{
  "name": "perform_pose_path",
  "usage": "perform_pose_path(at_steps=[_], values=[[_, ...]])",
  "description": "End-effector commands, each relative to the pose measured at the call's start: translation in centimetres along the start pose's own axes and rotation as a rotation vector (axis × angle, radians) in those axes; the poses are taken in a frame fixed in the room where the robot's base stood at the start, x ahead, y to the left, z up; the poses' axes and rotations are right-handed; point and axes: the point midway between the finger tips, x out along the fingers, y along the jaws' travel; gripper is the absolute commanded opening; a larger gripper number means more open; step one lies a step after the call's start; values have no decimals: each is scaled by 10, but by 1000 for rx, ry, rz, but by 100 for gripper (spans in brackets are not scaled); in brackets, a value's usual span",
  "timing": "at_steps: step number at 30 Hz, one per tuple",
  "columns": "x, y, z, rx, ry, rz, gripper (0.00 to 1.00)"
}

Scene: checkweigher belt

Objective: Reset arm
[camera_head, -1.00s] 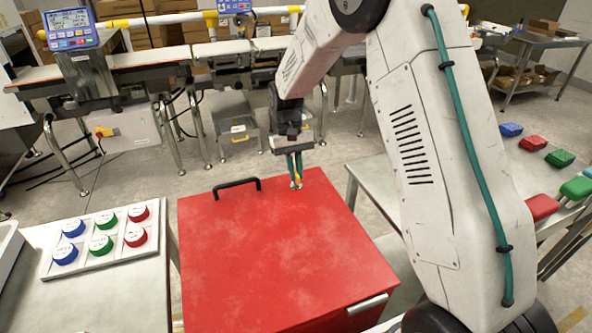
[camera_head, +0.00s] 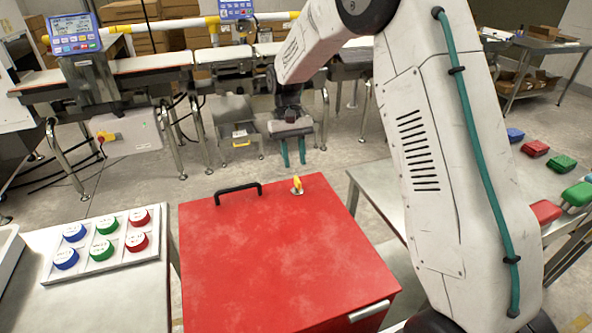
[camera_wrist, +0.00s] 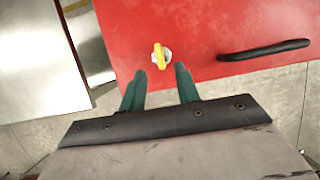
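My gripper (camera_head: 293,163) hangs past the far edge of the red cabinet, its two green fingers pointing down with a clear gap between them. It is open and empty. In the wrist view my gripper (camera_wrist: 159,80) also shows its fingers apart, with the yellow latch (camera_wrist: 159,56) beyond their tips. The yellow latch (camera_head: 297,184) sits on a pale base on the red top near the far edge, apart from the fingers. The red cabinet (camera_head: 280,255) has a closed flat top with a black handle (camera_head: 238,189).
A white tray (camera_head: 48,277) of several blue, green and red round weights stands on the left table. The right metal table (camera_head: 375,190) bears several coloured blocks. The belt line (camera_head: 150,64) runs along the back. Floor between belt and cabinet is open.

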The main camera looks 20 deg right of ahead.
Motion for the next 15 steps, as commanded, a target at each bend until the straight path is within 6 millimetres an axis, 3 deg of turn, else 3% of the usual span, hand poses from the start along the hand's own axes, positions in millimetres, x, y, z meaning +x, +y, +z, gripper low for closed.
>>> perform_pose_path(at_steps=[6, 15], values=[[-21, 0, 0, 0, 1, 0, 32], [-22, 0, 0, 0, 0, 0, 32]])
